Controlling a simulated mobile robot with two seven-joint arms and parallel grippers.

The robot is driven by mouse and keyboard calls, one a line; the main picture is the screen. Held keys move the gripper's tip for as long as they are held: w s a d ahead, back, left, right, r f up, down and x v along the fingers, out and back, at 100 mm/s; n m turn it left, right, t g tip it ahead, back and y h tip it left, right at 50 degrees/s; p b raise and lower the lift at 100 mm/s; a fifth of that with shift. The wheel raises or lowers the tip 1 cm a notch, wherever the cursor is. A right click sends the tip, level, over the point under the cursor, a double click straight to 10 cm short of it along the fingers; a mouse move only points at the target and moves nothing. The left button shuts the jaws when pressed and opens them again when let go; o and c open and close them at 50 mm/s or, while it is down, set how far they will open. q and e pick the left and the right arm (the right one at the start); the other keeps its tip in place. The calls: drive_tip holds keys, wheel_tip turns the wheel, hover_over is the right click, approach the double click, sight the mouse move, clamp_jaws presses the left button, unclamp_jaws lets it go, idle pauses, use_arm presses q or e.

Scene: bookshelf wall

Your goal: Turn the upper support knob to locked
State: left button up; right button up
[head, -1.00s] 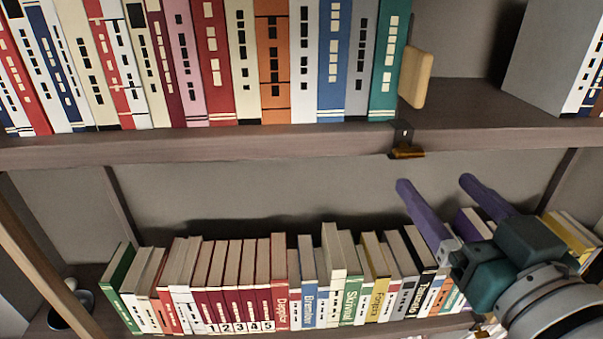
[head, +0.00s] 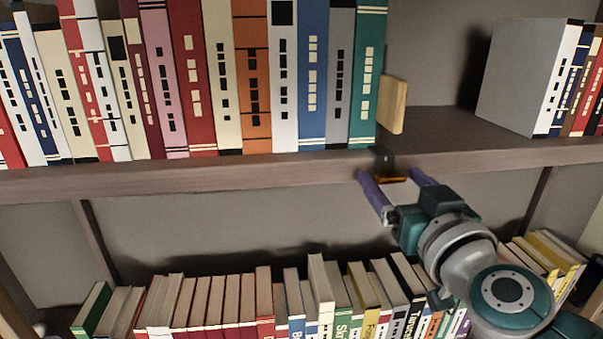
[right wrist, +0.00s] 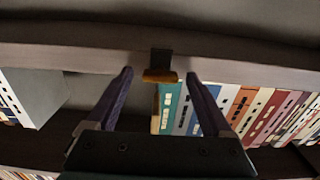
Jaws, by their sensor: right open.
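The upper support knob (head: 392,179) is a small orange-brown bar on a dark bracket (head: 384,162) at the front edge of the upper shelf. In the right wrist view the knob (right wrist: 160,76) lies crosswise below its bracket, between the fingertips and apart from both. My right gripper (head: 390,177) is open, with purple fingers on either side of the knob. It also shows in the right wrist view (right wrist: 158,76). A wooden bookend (head: 392,104) stands on the shelf above the bracket, against the teal book (head: 368,75). My left gripper is not in view.
The upper shelf (head: 200,178) holds a tight row of books at left and a grey box-like book group (head: 520,75) at right.

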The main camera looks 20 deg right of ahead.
clamp_jaws()
idle(0.6)
drive_tip(key=shift+m, duration=1.3)
drive_tip(key=m, duration=0.2)
drive_tip(key=shift+m, duration=0.4)
drive_tip(key=m, duration=0.5)
drive_tip(key=shift+d+m, duration=0.1)
drive_tip(key=shift+m, duration=0.2)
